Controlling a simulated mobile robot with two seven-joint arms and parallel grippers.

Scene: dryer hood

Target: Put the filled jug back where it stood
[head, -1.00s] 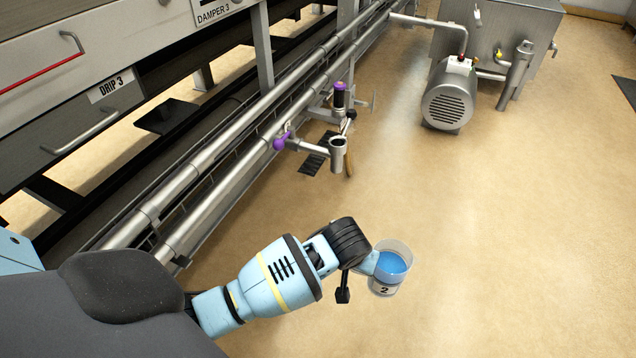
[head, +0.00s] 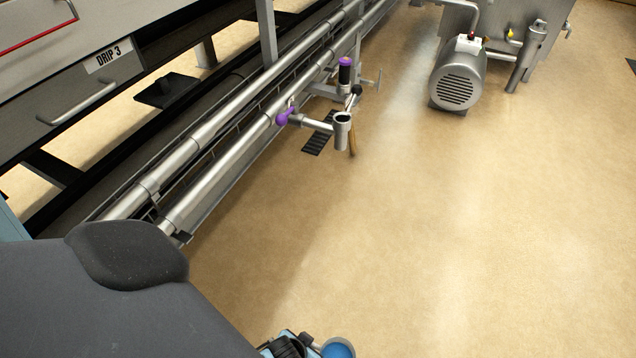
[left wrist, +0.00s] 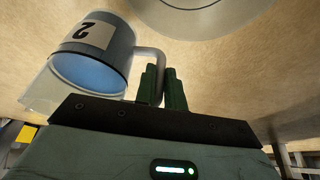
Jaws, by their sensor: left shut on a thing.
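The clear jug with blue liquid (head: 338,348) shows at the bottom edge of the head view, mostly cut off. In the left wrist view the jug (left wrist: 118,40) carries a white label with a "2", and blue liquid shows through its wall. My left gripper (left wrist: 164,88) has its green fingers shut on the jug's handle. My right gripper is in neither view.
Pipes (head: 215,170) run along the machine at left. A purple-handled valve (head: 285,117) with an open spout (head: 342,120) sticks out from them. A motor (head: 458,75) stands at the upper right. The tan floor (head: 480,220) is clear in the middle and right.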

